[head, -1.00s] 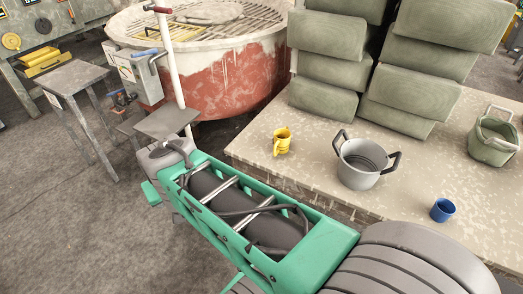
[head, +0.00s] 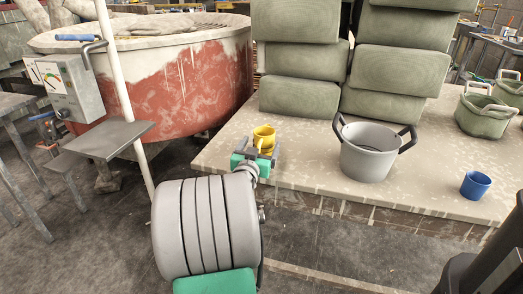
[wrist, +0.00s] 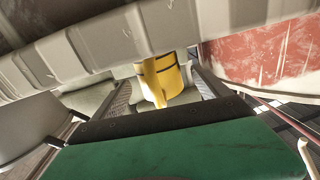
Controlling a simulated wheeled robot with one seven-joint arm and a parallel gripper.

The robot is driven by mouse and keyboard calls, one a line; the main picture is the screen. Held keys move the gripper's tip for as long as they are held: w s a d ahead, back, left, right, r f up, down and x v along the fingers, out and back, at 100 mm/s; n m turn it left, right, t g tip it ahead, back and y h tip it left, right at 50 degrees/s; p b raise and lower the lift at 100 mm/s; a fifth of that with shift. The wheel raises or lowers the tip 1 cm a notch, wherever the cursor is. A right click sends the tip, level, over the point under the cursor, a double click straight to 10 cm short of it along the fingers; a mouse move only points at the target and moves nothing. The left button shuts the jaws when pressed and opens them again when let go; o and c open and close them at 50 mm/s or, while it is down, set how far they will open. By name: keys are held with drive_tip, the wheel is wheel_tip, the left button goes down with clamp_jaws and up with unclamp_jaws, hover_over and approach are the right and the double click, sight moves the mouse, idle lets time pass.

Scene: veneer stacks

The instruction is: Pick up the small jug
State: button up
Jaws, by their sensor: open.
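The small yellow jug (head: 264,138) stands upright on the pale slab near its left front corner. My gripper (head: 256,156) is at the slab's front edge, close in front of the jug and partly hiding its lower part. In the wrist view the jug (wrist: 165,82) shows between the two dark fingers of my gripper (wrist: 163,90), one on each side with gaps. The jaws are open. I cannot tell how far the fingers reach past the jug's near side.
A grey two-handled pot (head: 366,160) stands right of the jug, with a blue cup (head: 475,185) farther right. Green buckets (head: 484,116) stand at the right. Stacked green blocks (head: 298,92) rise behind. A red-and-white vat (head: 190,85) and post (head: 122,90) are left.

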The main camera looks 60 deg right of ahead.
sight(264, 140)
drive_tip(key=d, duration=0.4)
drive_tip(key=shift+w+f, duration=0.15)
drive_tip(key=shift+w, duration=0.15)
drive_tip(key=shift+a, duration=0.1)
drive_tip(key=shift+c, duration=0.6)
drive_tip(key=c, duration=1.4)
